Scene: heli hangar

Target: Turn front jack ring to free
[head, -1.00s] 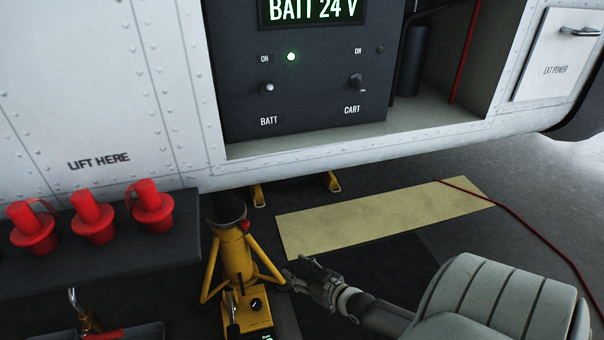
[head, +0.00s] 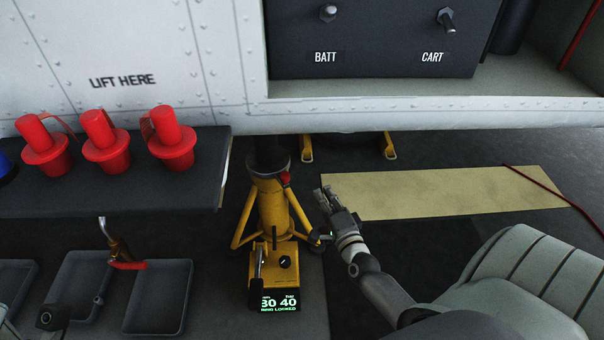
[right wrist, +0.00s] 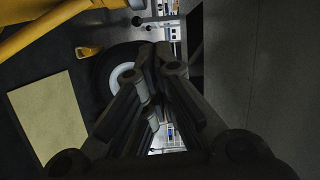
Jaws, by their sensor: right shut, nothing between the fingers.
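The front jack (head: 271,205) is a yellow tripod jack under the white fuselage, with a dark ring (head: 268,165) around its top and a red knob (head: 285,179) on the ring's right side. Its base has a lever, a black knob and a green display (head: 279,303) showing "30 40" and "RING LOCKED". My right gripper (head: 325,197) is shut and empty, just right of the jack, lower than the ring and apart from the red knob. In the right wrist view its fingers (right wrist: 160,55) are together, with yellow jack parts (right wrist: 45,28) at upper left.
A dark shelf (head: 200,200) with several red plugs stands left of the jack. A pale yellow floor patch (head: 440,190) lies right. The fuselage edge hangs low above the jack.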

